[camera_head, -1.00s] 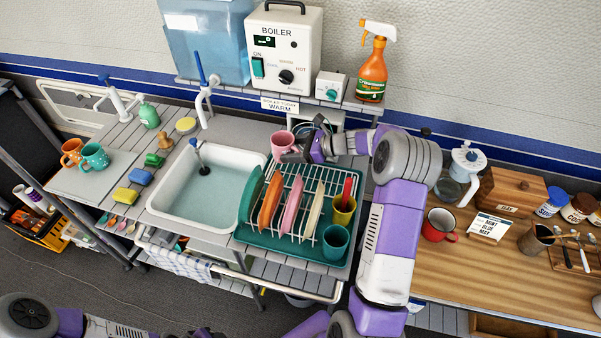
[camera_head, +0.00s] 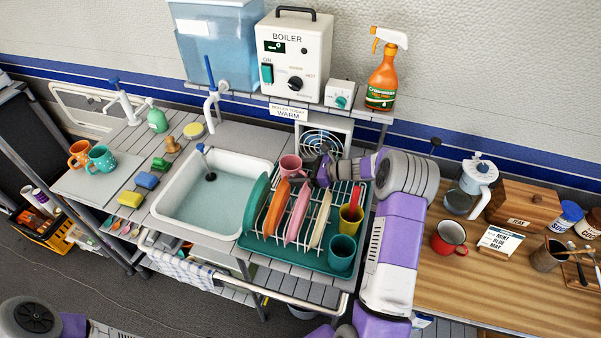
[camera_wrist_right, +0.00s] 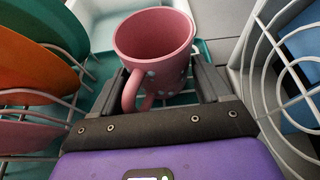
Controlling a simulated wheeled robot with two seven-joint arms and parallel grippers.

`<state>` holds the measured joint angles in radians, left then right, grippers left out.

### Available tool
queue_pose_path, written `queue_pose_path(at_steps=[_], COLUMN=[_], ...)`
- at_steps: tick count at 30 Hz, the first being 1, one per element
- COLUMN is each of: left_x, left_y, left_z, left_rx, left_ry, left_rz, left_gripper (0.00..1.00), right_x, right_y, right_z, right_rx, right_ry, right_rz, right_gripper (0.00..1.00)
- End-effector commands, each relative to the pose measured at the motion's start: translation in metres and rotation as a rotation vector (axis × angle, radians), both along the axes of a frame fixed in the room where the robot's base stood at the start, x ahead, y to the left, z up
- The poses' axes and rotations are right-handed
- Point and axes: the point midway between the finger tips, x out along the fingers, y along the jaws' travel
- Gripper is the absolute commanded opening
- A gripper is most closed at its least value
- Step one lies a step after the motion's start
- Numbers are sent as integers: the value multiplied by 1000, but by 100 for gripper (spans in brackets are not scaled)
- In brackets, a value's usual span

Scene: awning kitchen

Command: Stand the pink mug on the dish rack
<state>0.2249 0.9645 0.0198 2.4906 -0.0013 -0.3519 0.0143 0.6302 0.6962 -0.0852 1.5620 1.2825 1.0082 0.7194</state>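The pink mug (camera_head: 291,166) is upright at the back left of the dish rack (camera_head: 286,254), behind the plates. In the right wrist view the mug (camera_wrist_right: 155,45) shows its open rim, pale dots and a handle pointing toward my gripper. My right gripper (camera_head: 308,172) has one finger on each side of the mug and appears shut on it. The fingers (camera_wrist_right: 158,78) reach along its sides. The mug's base is hidden, so I cannot tell whether it touches the rack. My left gripper is not in view; only part of my left arm shows at bottom left.
The rack holds a teal plate (camera_head: 256,202), orange plate (camera_head: 275,207), pink plate (camera_head: 298,214), cream plate (camera_head: 320,219), yellow cup (camera_head: 350,220) and teal cup (camera_head: 342,252). A round wire guard (camera_head: 322,143) stands close behind. The sink (camera_head: 209,194) is left.

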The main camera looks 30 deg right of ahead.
Motion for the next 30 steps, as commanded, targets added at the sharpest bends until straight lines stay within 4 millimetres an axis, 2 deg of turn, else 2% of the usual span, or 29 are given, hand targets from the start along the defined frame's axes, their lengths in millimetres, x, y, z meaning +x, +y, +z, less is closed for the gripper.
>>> queue_pose_path(at_steps=[1,3,4,15,30], left_x=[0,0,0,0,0], left_y=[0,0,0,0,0], left_z=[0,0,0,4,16], left_rx=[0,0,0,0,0], left_ry=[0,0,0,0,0], left_rz=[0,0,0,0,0], left_gripper=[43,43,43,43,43], right_x=[0,0,0,-2,-70], right_y=[0,0,0,-2,-61], right_z=[0,0,1,7,44], right_rx=[0,0,0,0,-1], right_ry=[0,0,0,0,-1], right_rz=[0,0,0,-1,-3], right_gripper=[85,96,97,97,97])
